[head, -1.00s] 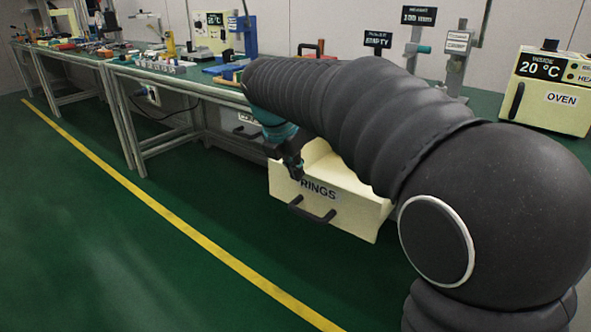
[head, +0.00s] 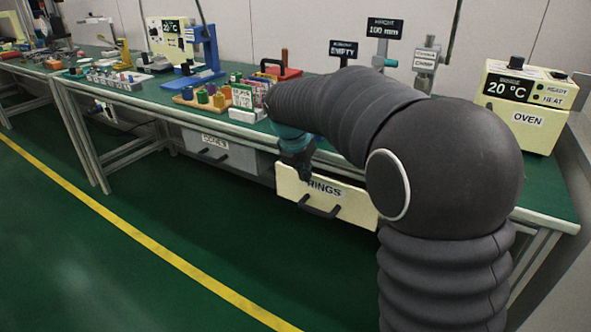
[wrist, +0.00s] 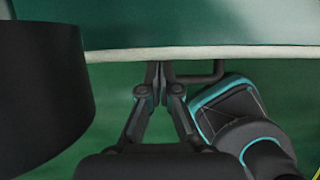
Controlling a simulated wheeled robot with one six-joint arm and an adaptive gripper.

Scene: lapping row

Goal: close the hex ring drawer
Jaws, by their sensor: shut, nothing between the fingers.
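The cream drawer (head: 345,204), its label showing RINGS, is under the bench top in the head view. Its front faces the aisle with a dark bar handle (head: 318,211). No drawer interior shows, and I cannot tell whether the front is fully flush. My gripper (head: 304,178) is at the upper left of the drawer front, covering part of it beside the lettering. In the wrist view my gripper (wrist: 158,72) has its fingertips together, empty, at a pale edge (wrist: 260,54). The dark handle (wrist: 205,77) is just right of the fingertips, not between them.
A grey drawer (head: 217,151) is left of the cream one. The green floor (head: 150,215) in front is clear, with a yellow line.

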